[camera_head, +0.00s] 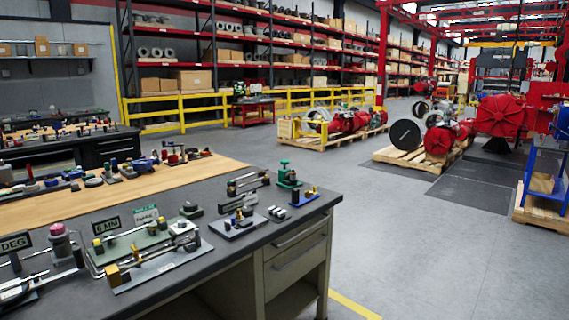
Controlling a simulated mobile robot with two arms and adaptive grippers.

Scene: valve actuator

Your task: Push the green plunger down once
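A green device with an upright plunger-like top (285,165) stands near the far right corner of the dark workbench (262,232). It looks upright, but it is too small to tell how far its top is pressed. A lower dark green piece (191,210) sits nearer the middle of the bench. Neither of my grippers is in view.
Fixtures with rods and blocks crowd the bench, including a grey plate (160,265), a green plate (135,240) and small labelled signs (107,227). A wooden top (130,192) lies behind. Grey floor (400,250) to the right is clear. Pallets (425,158) stand farther back.

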